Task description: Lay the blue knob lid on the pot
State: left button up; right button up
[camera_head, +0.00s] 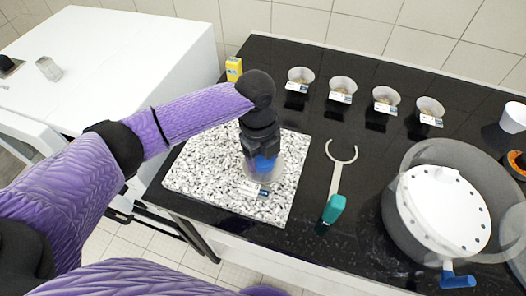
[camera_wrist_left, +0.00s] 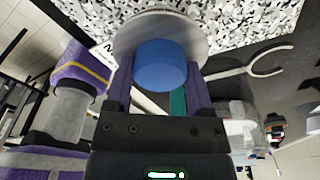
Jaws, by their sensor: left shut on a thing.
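My left gripper (camera_head: 262,152) is shut on the blue knob (camera_head: 265,164) over the speckled slab. In the left wrist view the knob (camera_wrist_left: 160,66) sits between the two fingers, with the round pale grey lid (camera_wrist_left: 128,38) beyond it. In the head view a clear, glassy body (camera_head: 269,178) shows just below the knob, partly behind the gripper. I cannot tell there how much is lid and how much is pot, or whether they touch. A small white label (camera_head: 254,190) lies at its front. My right gripper is not in view.
A teal-handled fork tool (camera_head: 334,207) lies right of the speckled slab (camera_head: 200,163). A large translucent vessel (camera_head: 400,215) with a white perforated plate and blue tap stands at right. Several labelled cups (camera_head: 343,86) line the back. A yellow box (camera_head: 234,69) stands behind the slab.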

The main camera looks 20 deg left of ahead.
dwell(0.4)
pick_arm(q)
jog(key=shift+p, duration=0.3)
jog(key=shift+f, duration=0.1)
jog(key=shift+f, duration=0.5)
dwell(0.6)
jog(key=o, duration=1.2)
